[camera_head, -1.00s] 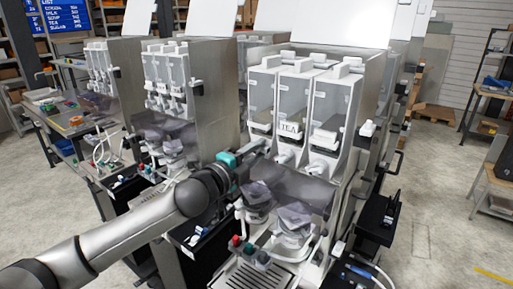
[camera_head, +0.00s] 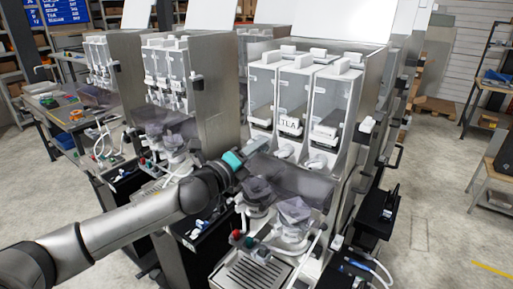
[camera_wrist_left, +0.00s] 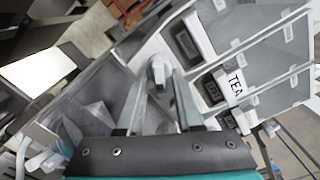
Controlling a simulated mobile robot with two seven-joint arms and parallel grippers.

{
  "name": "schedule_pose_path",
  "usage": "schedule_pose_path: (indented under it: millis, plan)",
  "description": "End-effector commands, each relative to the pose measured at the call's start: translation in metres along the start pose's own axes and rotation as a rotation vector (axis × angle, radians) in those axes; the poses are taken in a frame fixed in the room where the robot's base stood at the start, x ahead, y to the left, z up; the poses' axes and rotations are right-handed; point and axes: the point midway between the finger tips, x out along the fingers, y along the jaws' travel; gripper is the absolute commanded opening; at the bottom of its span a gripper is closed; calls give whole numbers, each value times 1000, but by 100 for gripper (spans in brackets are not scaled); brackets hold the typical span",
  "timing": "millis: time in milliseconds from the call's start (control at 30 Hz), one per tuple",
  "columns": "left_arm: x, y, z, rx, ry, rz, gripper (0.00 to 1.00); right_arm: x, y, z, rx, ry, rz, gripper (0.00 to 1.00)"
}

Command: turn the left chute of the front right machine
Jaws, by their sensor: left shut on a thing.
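The front right machine (camera_head: 345,88) has three clear canisters side by side. The middle one carries a TEA label (camera_head: 290,122). White chutes show below the middle canister (camera_head: 284,151) and the right canister (camera_head: 316,162). My left gripper (camera_head: 262,144) reaches in from the left to the front of the left canister (camera_head: 262,92). In the left wrist view, its two fingers (camera_wrist_left: 158,85) are closed on the white left chute (camera_wrist_left: 158,70), whose rounded end shows between the fingertips. In the head view the gripper mostly hides this chute. My right gripper is not in view.
Smoky clear covers and mixing bowls (camera_head: 294,211) sit just below the chutes, close under my gripper. A metal drip tray (camera_head: 250,272) is at the front. A second machine (camera_head: 205,80) stands to the left. Open floor lies at right.

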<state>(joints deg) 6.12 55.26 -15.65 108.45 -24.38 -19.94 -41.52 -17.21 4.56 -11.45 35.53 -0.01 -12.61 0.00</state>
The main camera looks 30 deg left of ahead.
Motion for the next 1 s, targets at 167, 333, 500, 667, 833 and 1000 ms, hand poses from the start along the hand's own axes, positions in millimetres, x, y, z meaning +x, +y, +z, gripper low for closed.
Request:
schedule_pose_path:
  millis: [167,333,500,667,833,1000]
  plan:
    - [0,0,0,1,0,0,0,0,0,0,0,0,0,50]
    - [0,0,0,0,0,0,39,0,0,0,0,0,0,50]
    - [0,0,0,-1,0,0,45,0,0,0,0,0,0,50]
    - [0,0,0,-1,0,0,45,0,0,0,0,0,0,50]
    - [0,0,0,-11,0,0,45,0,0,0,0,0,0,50]
    - [0,-1,0,-128,-1,-1,45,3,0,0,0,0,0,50]
